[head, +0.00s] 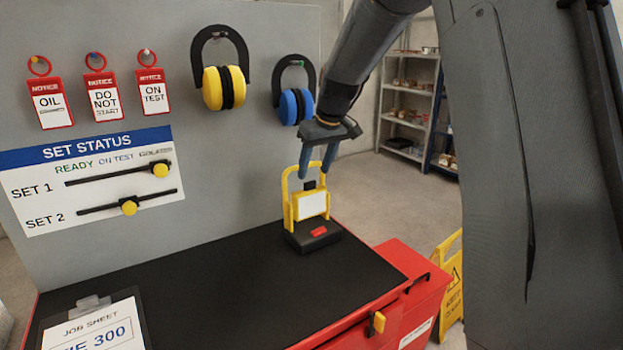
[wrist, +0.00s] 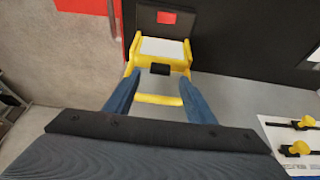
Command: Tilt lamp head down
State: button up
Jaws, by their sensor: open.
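The work lamp has a yellow frame and a white face. Its lamp head (head: 311,204) stands upright on a black base (head: 313,237) with a red button, at the far right end of the bench top. A yellow handle loop rises above the head. My gripper (head: 318,174) is over the lamp from above, its blue fingers at the loop. In the wrist view the open fingers (wrist: 158,100) lie on either side of the yellow handle (wrist: 158,99), with the white lamp face beyond. Whether a finger touches the handle cannot be told.
The black bench top (head: 215,290) is clear left of the lamp. A grey panel behind holds red tags, yellow ear defenders (head: 224,87), blue ear defenders (head: 296,105) and the status board (head: 90,180). A job sheet (head: 95,325) lies in front. A yellow floor sign (head: 449,285) stands right.

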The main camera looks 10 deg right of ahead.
aim_at(310, 182)
jog(key=shift+p+x, duration=0.55)
jog(key=shift+x, duration=1.85)
grip_shut()
